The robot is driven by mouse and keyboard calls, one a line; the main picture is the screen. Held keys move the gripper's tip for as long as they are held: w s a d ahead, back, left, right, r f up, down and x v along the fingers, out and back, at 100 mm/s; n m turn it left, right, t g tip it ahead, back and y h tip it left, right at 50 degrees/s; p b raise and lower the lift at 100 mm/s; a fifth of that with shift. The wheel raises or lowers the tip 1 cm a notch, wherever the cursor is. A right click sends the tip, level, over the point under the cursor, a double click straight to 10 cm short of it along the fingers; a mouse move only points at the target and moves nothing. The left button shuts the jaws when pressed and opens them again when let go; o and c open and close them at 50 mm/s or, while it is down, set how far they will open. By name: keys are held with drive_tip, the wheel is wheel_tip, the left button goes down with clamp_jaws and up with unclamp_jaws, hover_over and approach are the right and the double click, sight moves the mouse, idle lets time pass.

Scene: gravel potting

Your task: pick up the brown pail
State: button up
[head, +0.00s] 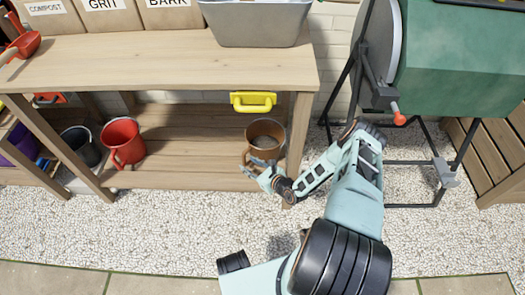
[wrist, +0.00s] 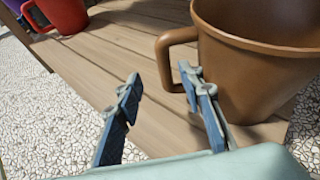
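The brown pail (head: 266,136) stands upright on the lower shelf (head: 195,178) of the bench, near its right end. In the wrist view the brown pail (wrist: 255,75) fills the upper right, with its handle (wrist: 176,46) pointing left. My gripper (head: 262,171) is in front of the pail in the head view. In the wrist view my gripper (wrist: 158,82) is open, and nothing shows between its fingers. The right finger overlaps the pail's side and the handle's lower end in the picture; I cannot tell if they touch.
A red pail (head: 122,141) and a dark pail (head: 82,146) are farther left. A yellow handled object (head: 253,102) is under the benchtop (head: 160,60) above the brown pail. A bench leg (head: 299,130) stands right of it. A green drum (head: 460,60) on a metal stand is at right.

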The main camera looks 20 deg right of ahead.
sight(245, 160)
drive_tip(key=x, duration=0.1)
drive_tip(key=b+x, duration=0.1)
drive_tip(key=x, duration=0.1)
drive_tip(key=b+x, duration=0.1)
drive_tip(key=x, duration=0.1)
drive_tip(key=shift+w+d+r, duration=0.15)
drive_tip(key=shift+w+d, duration=0.1)
drive_tip(key=shift+d, duration=0.05)
drive_tip(key=shift+w+r, duration=0.1)
drive_tip(key=shift+c, duration=0.4)
clamp_jaws()
